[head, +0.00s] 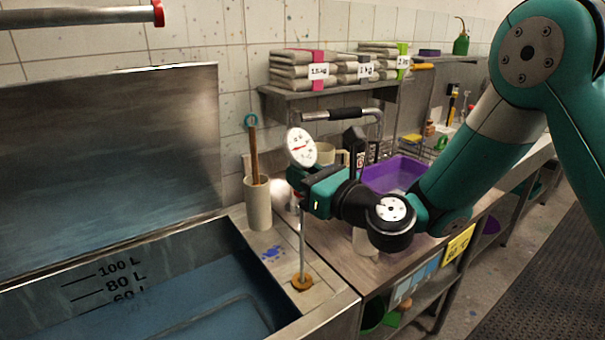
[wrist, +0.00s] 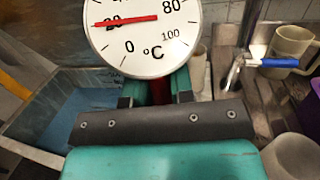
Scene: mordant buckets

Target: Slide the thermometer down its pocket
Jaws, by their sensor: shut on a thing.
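The thermometer has a round white dial (head: 301,147) with a red needle and a thin metal stem (head: 302,235). Its dial fills the top of the wrist view (wrist: 143,28), where the needle points near 20 °C. My gripper (head: 302,188) is shut on the thermometer just below the dial. The stem hangs about upright beneath the gripper, and its lower end meets the brass-coloured ring of the pocket (head: 302,282) on the tank's right rim. A long length of stem shows above the ring. The inside of the pocket is hidden, so how deep the tip sits I cannot tell.
The open tank (head: 60,318) with blue liquid and litre marks lies left of the pocket. A beige cylinder (head: 258,205) holding a wooden stick stands behind it. A purple tub (head: 392,172) is on the bench to the right. A blue-handled tap (wrist: 280,62) shows in the wrist view.

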